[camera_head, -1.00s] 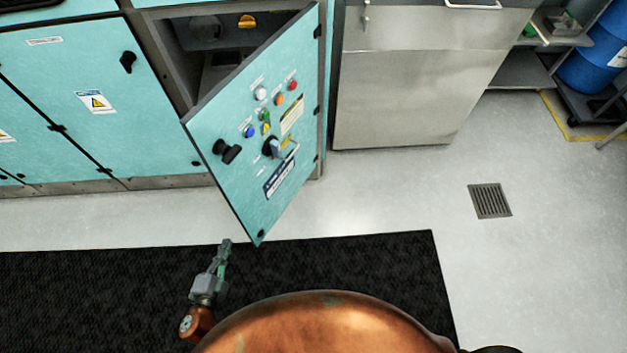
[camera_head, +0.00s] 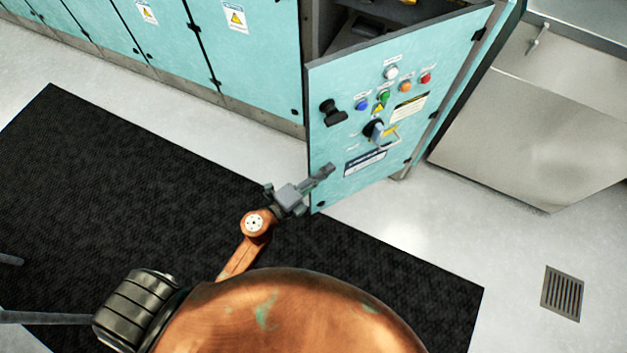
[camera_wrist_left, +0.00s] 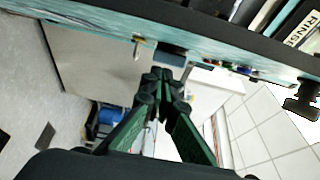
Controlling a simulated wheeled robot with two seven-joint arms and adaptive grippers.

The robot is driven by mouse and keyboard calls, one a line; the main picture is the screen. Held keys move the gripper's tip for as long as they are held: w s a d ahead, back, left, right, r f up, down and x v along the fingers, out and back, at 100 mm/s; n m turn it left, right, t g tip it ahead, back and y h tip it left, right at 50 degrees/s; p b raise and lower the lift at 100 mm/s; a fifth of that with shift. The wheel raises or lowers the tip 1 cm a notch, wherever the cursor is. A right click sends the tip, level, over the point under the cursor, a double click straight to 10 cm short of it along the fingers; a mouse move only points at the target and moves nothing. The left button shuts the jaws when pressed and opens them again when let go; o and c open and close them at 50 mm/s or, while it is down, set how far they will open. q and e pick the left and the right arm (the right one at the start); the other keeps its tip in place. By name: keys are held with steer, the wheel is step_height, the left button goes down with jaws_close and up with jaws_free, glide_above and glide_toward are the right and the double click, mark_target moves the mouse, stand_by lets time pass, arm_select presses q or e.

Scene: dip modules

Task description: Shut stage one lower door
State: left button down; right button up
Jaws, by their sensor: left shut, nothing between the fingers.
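The lower door (camera_head: 440,75) is a teal panel standing ajar, with a dark gap above and behind its top edge. Its front carries a black handle (camera_head: 333,113), coloured buttons and a rotary switch (camera_head: 376,131). My left gripper (camera_head: 328,171) is shut and empty, in front of the door's lower free-edge corner. It overlaps the door in the head view; I cannot tell whether it touches. In the left wrist view, the shut fingers (camera_wrist_left: 165,76) point toward the teal door surface (camera_wrist_left: 100,28) crossing the top. My right gripper is not in view.
Closed teal cabinet doors (camera_head: 255,75) run to the left. A steel unit (camera_head: 530,130) stands right of the open door. A black mat (camera_head: 130,180) covers the floor in front. A floor drain (camera_head: 562,293) lies right. Pale floor is clear between.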

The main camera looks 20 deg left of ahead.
mark_target(320, 161)
arm_select(q)
steer(key=shift+w+a+f, duration=0.1)
steer(key=shift+w+a, duration=0.4)
steer(key=shift+a, duration=0.3)
steer(key=shift+w+a+f, duration=0.1)
steer(key=shift+w+a, duration=0.35)
steer(key=shift+a, duration=0.3)
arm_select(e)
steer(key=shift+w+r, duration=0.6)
arm_select(q)
steer(key=shift+r, duration=0.1)
